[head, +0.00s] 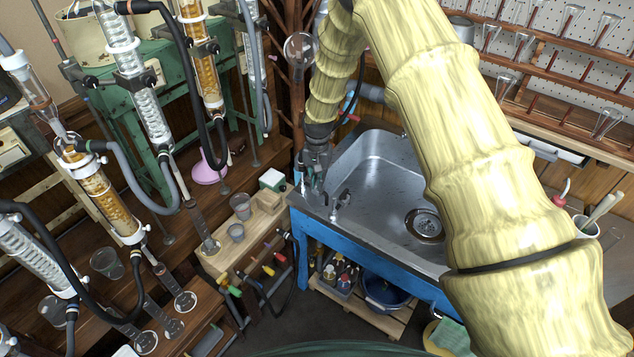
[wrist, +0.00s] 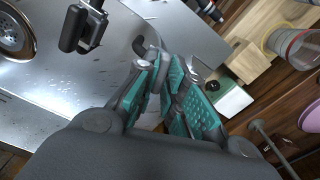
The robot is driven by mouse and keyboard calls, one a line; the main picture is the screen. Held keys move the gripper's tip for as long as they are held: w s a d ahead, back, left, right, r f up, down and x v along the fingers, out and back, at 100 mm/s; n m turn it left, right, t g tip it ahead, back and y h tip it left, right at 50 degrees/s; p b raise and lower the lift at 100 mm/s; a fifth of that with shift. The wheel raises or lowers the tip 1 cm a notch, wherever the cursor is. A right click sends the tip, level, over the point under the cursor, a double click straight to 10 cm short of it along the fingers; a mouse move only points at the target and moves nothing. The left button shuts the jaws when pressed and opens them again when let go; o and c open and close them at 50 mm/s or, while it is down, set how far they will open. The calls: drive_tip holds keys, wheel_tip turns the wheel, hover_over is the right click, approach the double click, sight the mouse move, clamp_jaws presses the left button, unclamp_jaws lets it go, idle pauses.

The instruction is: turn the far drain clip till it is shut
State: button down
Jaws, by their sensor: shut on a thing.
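My gripper (head: 316,184) is low at the left rim of the steel sink, beside a small dark fitting (head: 341,198) there. In the wrist view my gripper (wrist: 160,60) has its teal-padded fingers close together, shut on a small part at the sink's edge. A dark grey knob-like end (wrist: 141,46) shows at the fingertips; it seems to be the far drain clip, mostly hidden by the fingers. A separate dark fitting (wrist: 82,28) stands apart over the sink, left of the fingers. How far the clip is turned cannot be told.
The sink (head: 385,165) with its round drain (head: 424,223) lies right of my gripper. A white and green box (head: 272,180) and a wooden block with grey cups (head: 240,206) stand close on the left. Glass condensers with hoses (head: 150,110) fill the upper left.

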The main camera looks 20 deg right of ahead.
drive_tip(key=shift+m+b, duration=0.45)
drive_tip(key=shift+m, duration=1.75)
drive_tip(key=c, duration=1.5)
unclamp_jaws()
drive_tip(key=shift+d, duration=0.1)
drive_tip(key=shift+r, duration=0.15)
drive_tip(key=shift+r, duration=0.35)
wheel_tip(320, 180, up, 11)
drive_tip(key=shift+s, duration=0.1)
